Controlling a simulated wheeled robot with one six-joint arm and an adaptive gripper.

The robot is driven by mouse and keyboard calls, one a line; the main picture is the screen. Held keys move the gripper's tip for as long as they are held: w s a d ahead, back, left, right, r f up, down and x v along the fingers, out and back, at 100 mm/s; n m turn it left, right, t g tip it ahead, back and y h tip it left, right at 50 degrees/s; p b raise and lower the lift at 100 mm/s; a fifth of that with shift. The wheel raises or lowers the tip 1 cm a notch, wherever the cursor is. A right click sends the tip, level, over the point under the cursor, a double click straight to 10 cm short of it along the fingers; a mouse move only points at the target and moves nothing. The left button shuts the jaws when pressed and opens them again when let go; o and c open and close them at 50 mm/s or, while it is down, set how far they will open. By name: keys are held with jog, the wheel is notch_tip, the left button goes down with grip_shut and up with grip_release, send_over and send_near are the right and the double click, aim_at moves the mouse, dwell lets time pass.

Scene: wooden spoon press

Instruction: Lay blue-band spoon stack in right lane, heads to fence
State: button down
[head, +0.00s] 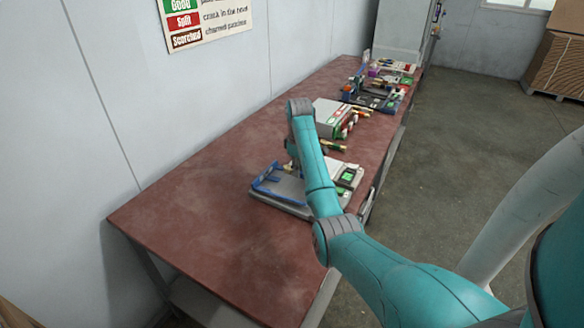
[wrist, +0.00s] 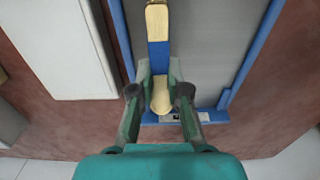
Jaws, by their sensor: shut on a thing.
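The blue-band spoon stack (wrist: 158,54) is between the fingers of my gripper (wrist: 160,76) in the wrist view, shut on it. Its wooden part runs to the top edge of that view, and a rounded wooden end shows between the fingers. The stack is over a grey tray (wrist: 203,40) with blue rails (wrist: 250,62) along its sides and near edge. I cannot tell whether the stack touches the tray. In the head view the tray's blue fence (head: 268,178) shows left of my arm, which hides much of the tray and the stack.
A pale block (wrist: 65,45) stands left of the tray in the wrist view. In the head view a unit with green labels (head: 348,176) is right of my arm. A white and green box (head: 331,114) stands farther along the red table (head: 190,205), whose near end is clear.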

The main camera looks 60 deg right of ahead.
jog(key=shift+f, duration=0.35)
jog(key=c, duration=1.2)
grip_release()
jog(key=shift+o, duration=0.2)
